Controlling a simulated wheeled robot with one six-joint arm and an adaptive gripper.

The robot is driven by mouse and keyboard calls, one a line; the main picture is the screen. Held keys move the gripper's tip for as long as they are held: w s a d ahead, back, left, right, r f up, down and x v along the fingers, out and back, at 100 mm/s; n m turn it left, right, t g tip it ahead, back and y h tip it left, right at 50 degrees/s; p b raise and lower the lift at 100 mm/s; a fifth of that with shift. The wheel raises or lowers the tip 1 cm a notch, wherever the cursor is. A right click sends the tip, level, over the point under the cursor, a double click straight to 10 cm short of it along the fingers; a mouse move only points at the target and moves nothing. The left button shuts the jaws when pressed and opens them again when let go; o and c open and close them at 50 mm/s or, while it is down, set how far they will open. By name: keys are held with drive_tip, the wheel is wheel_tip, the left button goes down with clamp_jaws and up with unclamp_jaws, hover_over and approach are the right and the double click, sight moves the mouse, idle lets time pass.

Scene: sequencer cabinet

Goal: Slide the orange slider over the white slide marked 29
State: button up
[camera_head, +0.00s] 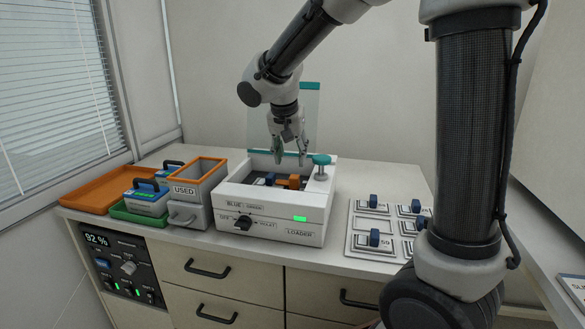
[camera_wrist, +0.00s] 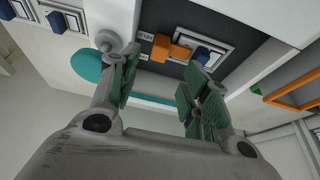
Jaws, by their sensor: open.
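The white loader box (camera_head: 270,230) stands on the counter with an open recess. The orange slider (camera_head: 292,182) sits inside it; it also shows in the wrist view (camera_wrist: 168,49). Beside it is a white slide with a blue knob (camera_wrist: 203,54), whose knob shows in the head view (camera_head: 269,179). Its number cannot be read. My gripper (camera_head: 290,155) is above the loader, pointing down, with nothing between its fingers. In the wrist view the green-padded fingers (camera_wrist: 160,75) are spread apart, and one partly covers the slide.
A teal-topped knob (camera_head: 321,160) rises at the loader's back right, close to my gripper. A teal-edged clear panel (camera_head: 312,105) stands behind. The USED bin (camera_head: 190,195) is left, and a tray of blue-knobbed slides (camera_head: 352,232) is right.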

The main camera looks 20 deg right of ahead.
drive_tip(key=shift+v, duration=1.75)
drive_tip(key=s+f+n, duration=0.1)
drive_tip(key=n, duration=0.1)
drive_tip(key=s+f+n, duration=0.1)
drive_tip(key=s, duration=0.1)
drive_tip(key=s+f+n+g, duration=0.1)
drive_tip(key=n, duration=0.1)
drive_tip(key=shift+s+d+n, duration=0.3)
drive_tip(key=shift+s+d, duration=0.05)
drive_tip(key=s, duration=0.1)
drive_tip(key=s+d, duration=0.1)
drive_tip(key=s+n, duration=0.1)
drive_tip(key=shift+s+d+g+y, duration=0.2)
drive_tip(key=shift+d+g+y, duration=0.05)
drive_tip(key=shift+g+y, duration=0.05)
drive_tip(key=s+d+r+t+y, duration=0.1)
drive_tip(key=s+d, duration=0.4)
drive_tip(key=s, duration=0.4)
drive_tip(key=s+d+r+t, duration=0.1)
drive_tip(key=s+d, duration=0.3)
drive_tip(key=s, duration=0.5)
drive_tip(key=shift+s+d+r+y, duration=0.15)
drive_tip(key=shift+d+r+y, duration=0.2)
drive_tip(key=shift+r+y, duration=0.1)
